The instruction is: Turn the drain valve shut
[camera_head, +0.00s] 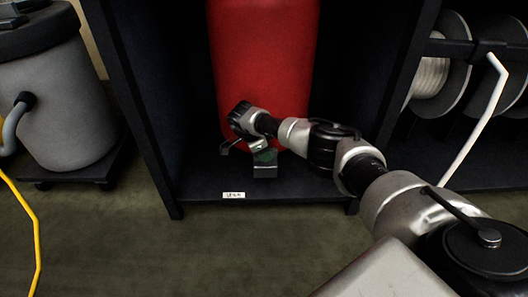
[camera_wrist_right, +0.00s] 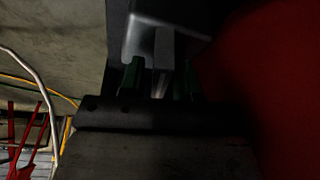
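The red tank (camera_head: 262,50) stands in a dark cabinet. At its foot, in the head view, is a small grey part (camera_head: 265,171), apparently the drain valve's handle; its exact shape and turn are hard to make out. My right gripper (camera_head: 265,157) reaches in from the right and is low in front of the tank, right at this part. In the right wrist view the two green-padded fingers (camera_wrist_right: 161,80) stand apart, with a narrow grey bar (camera_wrist_right: 163,62) between them and dark gaps beside it. Contact cannot be made out. My left gripper is not in view.
The cabinet's side walls (camera_head: 138,75) flank the tank closely, with a low shelf and a white label (camera_head: 234,195) in front. A grey bin (camera_head: 62,105) on a wheeled base and a yellow cable (camera_head: 35,225) are at left. Cable reels (camera_head: 455,65) are at right.

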